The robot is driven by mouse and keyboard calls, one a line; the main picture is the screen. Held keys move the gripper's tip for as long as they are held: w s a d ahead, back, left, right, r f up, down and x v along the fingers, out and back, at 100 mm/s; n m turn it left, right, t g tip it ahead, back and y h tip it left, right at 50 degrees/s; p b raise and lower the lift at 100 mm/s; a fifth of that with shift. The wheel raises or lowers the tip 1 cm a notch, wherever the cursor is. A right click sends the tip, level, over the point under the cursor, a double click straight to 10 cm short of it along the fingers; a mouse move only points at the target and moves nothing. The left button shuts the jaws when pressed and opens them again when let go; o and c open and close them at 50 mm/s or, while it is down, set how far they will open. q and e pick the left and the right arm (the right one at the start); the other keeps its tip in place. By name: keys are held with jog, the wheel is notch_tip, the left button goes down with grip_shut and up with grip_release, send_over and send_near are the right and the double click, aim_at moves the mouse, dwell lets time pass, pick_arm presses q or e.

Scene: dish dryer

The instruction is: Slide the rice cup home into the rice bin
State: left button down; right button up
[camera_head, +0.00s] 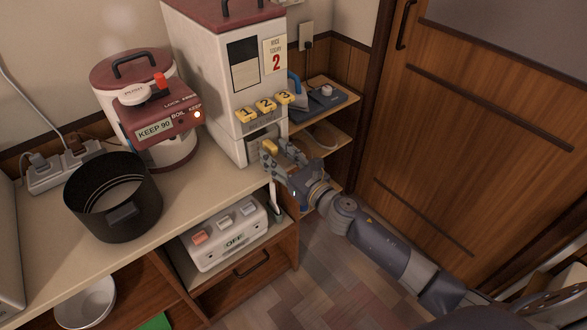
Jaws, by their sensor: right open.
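The rice bin (221,85) is a tall white box with a dark red lid, standing at the right end of the counter. My right gripper (269,154) is open at the foot of the bin, right in front of this recess. The rice cup is mostly hidden behind the gripper, and I cannot tell how far in it sits or whether the fingers touch it. My left gripper is not in view.
A red-and-white hot-water pot (156,148) and a black pot (115,206) stand left of the bin. A white switch box (225,234) sits on a shelf below the counter. Shelves (331,102) with a blue-handled item stand close on the right. Floor in front is clear.

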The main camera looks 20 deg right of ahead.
jog(key=v, duration=1)
jog(key=s+d+f+m+g+h, duration=0.1)
jog(key=d+f+m+g+h, duration=0.15)
jog(key=f+m, duration=0.5)
jog(key=s+d+f+m+g+h, duration=0.1)
jog(key=d+f+m+h, duration=0.2)
jog(key=f, duration=0.8)
jog(key=s+d+f+m+g+p, duration=0.1)
jog(key=s+d+f+m+g, duration=0.1)
jog(key=s+f+m, duration=0.45)
jog(key=s+d+f+m+g+p, duration=0.15)
jog(key=s+f+m, duration=0.25)
jog(key=f, duration=0.5)
jog(key=s+a+f+m+g, duration=0.1)
jog(key=s+f+m+g, duration=0.2)
jog(key=s, duration=0.8)
jog(key=s+a+f+m+g, duration=0.2)
jog(key=s+f+m+g, duration=0.1)
jog(key=s+f+m, duration=0.5)
jog(key=s+a+f+m+g, duration=0.1)
jog(key=s+f+m, duration=0.4)
jog(key=s, duration=0.9)
notch_tip(320, 180, down, 2)
jog(key=shift+s+a+m+g+h, duration=0.25)
jog(key=shift+g+h, duration=0.2)
jog(key=shift+g, duration=0.45)
